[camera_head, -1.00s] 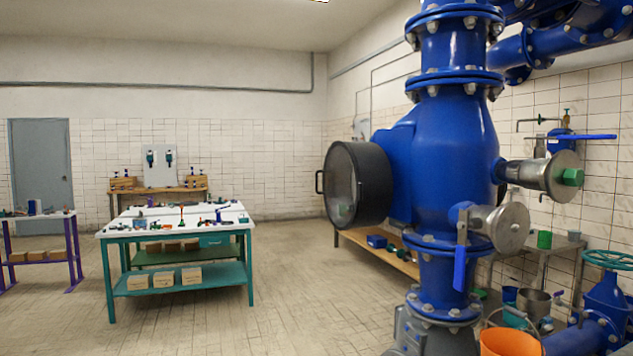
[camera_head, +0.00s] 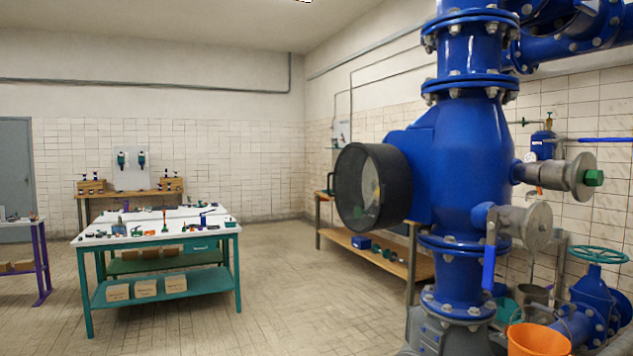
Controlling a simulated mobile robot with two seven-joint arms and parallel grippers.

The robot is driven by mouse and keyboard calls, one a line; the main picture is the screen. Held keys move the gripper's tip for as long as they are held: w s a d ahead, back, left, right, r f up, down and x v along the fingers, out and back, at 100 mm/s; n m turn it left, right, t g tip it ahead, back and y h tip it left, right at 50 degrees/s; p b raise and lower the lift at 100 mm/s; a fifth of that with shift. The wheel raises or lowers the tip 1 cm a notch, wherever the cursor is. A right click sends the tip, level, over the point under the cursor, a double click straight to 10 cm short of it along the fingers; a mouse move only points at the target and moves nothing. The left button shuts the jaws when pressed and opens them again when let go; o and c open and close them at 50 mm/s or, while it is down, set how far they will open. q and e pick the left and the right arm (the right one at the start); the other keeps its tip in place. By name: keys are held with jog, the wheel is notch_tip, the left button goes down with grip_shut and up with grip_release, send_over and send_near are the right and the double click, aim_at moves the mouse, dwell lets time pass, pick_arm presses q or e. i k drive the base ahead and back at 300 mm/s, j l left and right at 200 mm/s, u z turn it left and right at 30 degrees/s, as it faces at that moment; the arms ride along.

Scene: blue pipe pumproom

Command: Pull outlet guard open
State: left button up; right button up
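The outlet guard (camera_head: 358,188) appears to be the dark round cover on the left end of the blue pump body (camera_head: 458,160). It has a dark rim and a see-through face with a small handle at its left edge. It looks shut against its dark cylindrical housing (camera_head: 392,186). A pale round shape shows dimly behind the face. Neither of my grippers shows in the head view.
A teal-legged workbench (camera_head: 140,233) with tools stands at the left. A low wooden shelf (camera_head: 378,256) is behind the pump. An orange bucket (camera_head: 538,340) and a green handwheel (camera_head: 599,254) are at the lower right. The floor (camera_head: 275,290) between bench and pump is clear.

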aim_at(382, 199)
jog(key=i+j+z, duration=0.1)
jog(key=j, duration=0.25)
jog(key=i+j, duration=0.15)
jog(key=j, duration=0.2)
jog(key=i+j+z, duration=0.15)
jog(key=j, duration=0.2)
jog(key=i+j+z, duration=0.15)
jog(key=i+j, duration=0.2)
jog(key=i+j+z, duration=0.1)
jog(key=i+j, duration=0.2)
jog(key=j, duration=0.25)
